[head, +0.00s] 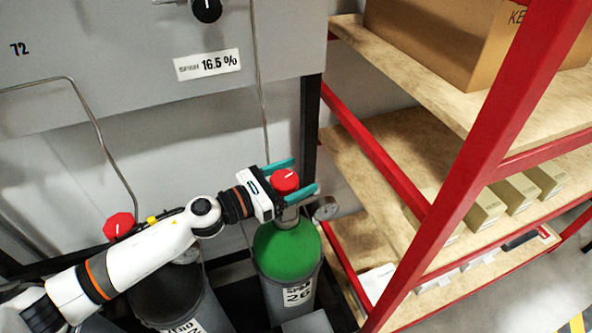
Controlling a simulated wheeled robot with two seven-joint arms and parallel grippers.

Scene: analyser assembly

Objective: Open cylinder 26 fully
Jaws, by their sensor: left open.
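Cylinder 26 (287,252) stands upright in the middle, with a green shoulder, a grey body and a label reading 26. Its red valve knob (285,180) has a white pointer mark on top. My left gripper (306,175) has its two teal fingers apart, one on each side of the red knob. Whether the fingers touch the knob, I cannot tell. A pressure gauge (326,208) sits to the right of the valve; its reading is too small to make out. My right gripper is out of view.
A dark cylinder (168,295) with its own red knob (118,226) stands to the left, partly behind my left arm. A red-framed shelf (468,165) with boxes is close on the right. A grey panel (110,105) with a "SPAN 16.5 %" label (207,65) is behind.

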